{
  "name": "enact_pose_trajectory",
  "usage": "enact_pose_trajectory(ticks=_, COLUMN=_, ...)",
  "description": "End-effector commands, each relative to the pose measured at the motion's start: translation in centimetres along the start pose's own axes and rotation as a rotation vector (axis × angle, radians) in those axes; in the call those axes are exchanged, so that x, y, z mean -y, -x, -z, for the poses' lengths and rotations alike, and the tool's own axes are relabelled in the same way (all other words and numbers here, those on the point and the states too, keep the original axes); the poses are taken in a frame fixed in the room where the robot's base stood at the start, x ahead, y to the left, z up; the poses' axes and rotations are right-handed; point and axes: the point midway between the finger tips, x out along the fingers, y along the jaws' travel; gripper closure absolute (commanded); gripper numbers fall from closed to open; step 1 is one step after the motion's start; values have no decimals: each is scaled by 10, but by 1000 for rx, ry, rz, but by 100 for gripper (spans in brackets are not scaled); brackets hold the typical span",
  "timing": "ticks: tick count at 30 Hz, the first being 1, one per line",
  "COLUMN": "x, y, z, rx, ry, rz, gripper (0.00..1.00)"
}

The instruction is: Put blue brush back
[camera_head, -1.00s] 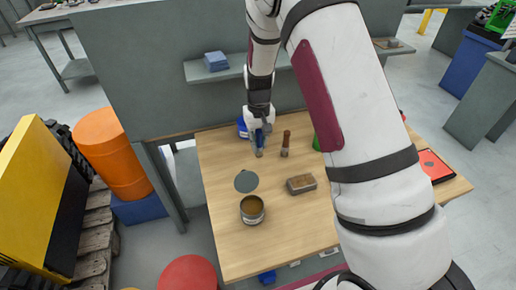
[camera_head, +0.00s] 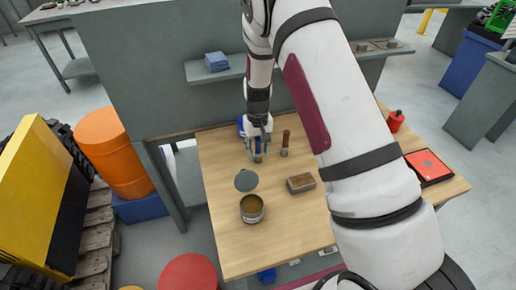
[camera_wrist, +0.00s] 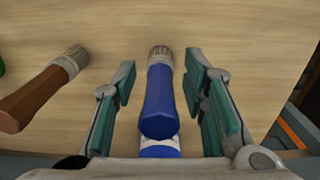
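My gripper (camera_wrist: 163,95) is open, with one green-padded finger on each side of the handle. A gap shows on both sides. In the head view my gripper (camera_head: 257,150) is over the blue brush (camera_head: 258,155) near the back of the wooden table (camera_head: 225,215). A brown-handled brush (camera_head: 285,143) is just to the right, and it also shows at the left of the wrist view (camera_wrist: 38,95).
A blue-and-white object (camera_wrist: 160,148) is behind the blue handle. On the table are an open can (camera_head: 252,209), a round grey lid (camera_head: 246,180), a brown block (camera_head: 301,183), a red bottle (camera_head: 396,121) and a red-black case (camera_head: 429,166). A grey panel (camera_head: 150,70) rises behind.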

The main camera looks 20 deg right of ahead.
Motion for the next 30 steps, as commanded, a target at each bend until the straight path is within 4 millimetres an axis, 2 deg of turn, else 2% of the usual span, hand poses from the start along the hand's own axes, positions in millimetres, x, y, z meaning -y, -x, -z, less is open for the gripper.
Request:
enact_pose_trajectory(ticks=8, x=0, y=8, z=1, rx=-3, ry=0, rz=0, gripper=61)
enact_pose_trajectory(ticks=11, x=0, y=22, z=2, rx=-4, ry=0, rz=1, gripper=61)
enact_pose_trajectory(ticks=21, x=0, y=91, z=2, rx=-5, ry=0, rz=1, gripper=61)
enact_pose_trajectory(ticks=24, x=0, y=106, z=1, rx=-3, ry=0, rz=0, gripper=61)
enact_pose_trajectory(ticks=30, x=0, y=123, z=0, rx=-3, ry=-1, rz=1, gripper=61)
